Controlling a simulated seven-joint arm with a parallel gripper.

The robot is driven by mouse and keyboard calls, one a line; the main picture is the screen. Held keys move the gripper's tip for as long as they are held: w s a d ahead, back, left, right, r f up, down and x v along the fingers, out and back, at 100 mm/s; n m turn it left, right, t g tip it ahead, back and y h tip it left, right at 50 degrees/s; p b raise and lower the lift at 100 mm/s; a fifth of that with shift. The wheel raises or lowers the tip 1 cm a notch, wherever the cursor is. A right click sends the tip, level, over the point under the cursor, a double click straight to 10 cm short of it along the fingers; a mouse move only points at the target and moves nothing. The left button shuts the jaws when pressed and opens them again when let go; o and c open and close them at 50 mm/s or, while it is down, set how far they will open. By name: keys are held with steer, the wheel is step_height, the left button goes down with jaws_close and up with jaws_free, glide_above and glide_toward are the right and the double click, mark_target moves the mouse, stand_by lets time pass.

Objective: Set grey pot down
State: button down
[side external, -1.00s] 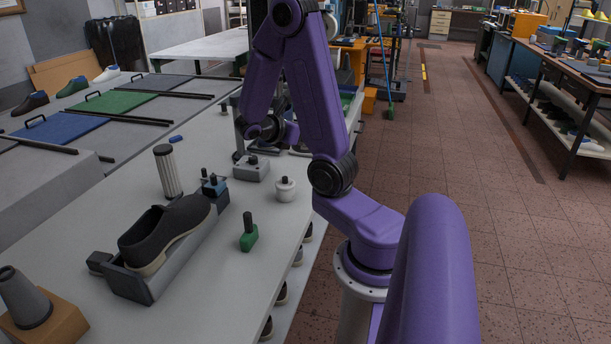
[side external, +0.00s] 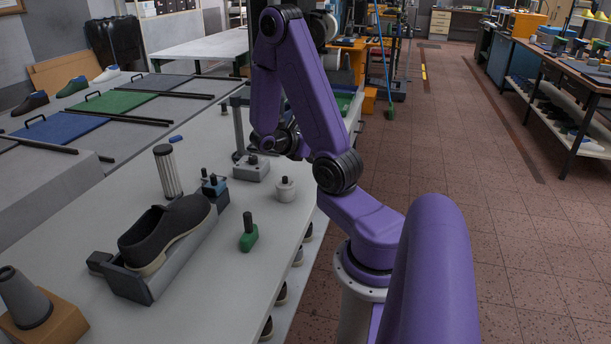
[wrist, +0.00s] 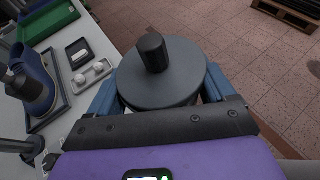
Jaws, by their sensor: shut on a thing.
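The grey pot (wrist: 132,82), round with a black knob on its lid, fills the upper middle of the wrist view. My gripper (wrist: 160,94) is shut on it, with a blue finger at each side. The pot's underside is hidden, so I cannot tell whether it touches anything. Floor shows beyond it on the right, bench top on the left. In the side external view my gripper and the grey pot are hidden behind my purple arm, around the far right part of the bench.
On the bench (side external: 215,290) stand a white pot (side external: 286,193), a green pot (side external: 249,240), a blue pot (side external: 214,187) and a dark shoe (side external: 165,235) in a cradle. The wrist view shows a tray with a blue boot-like form (wrist: 35,88), a small dark box (wrist: 79,52) and a green bin (wrist: 48,22).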

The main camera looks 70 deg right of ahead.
steer(key=shift+w+d+f, duration=0.15)
steer(key=shift+d+f, duration=0.15)
steer(key=shift+f, duration=0.05)
steer(key=w+d+f, duration=0.2)
steer(key=d, duration=0.1)
steer(key=w+d+f, duration=0.2)
steer(key=d+f, duration=0.1)
steer(key=w+d+f, duration=0.2)
steer(key=d+f, duration=0.1)
steer(key=d, duration=0.1)
steer(key=shift+w+d, duration=0.1)
steer(key=shift+w+d+f, duration=0.4)
steer(key=shift+d+f, duration=0.2)
steer(key=shift+f, duration=1.75)
steer(key=shift+f, duration=0.15)
jaws_free()
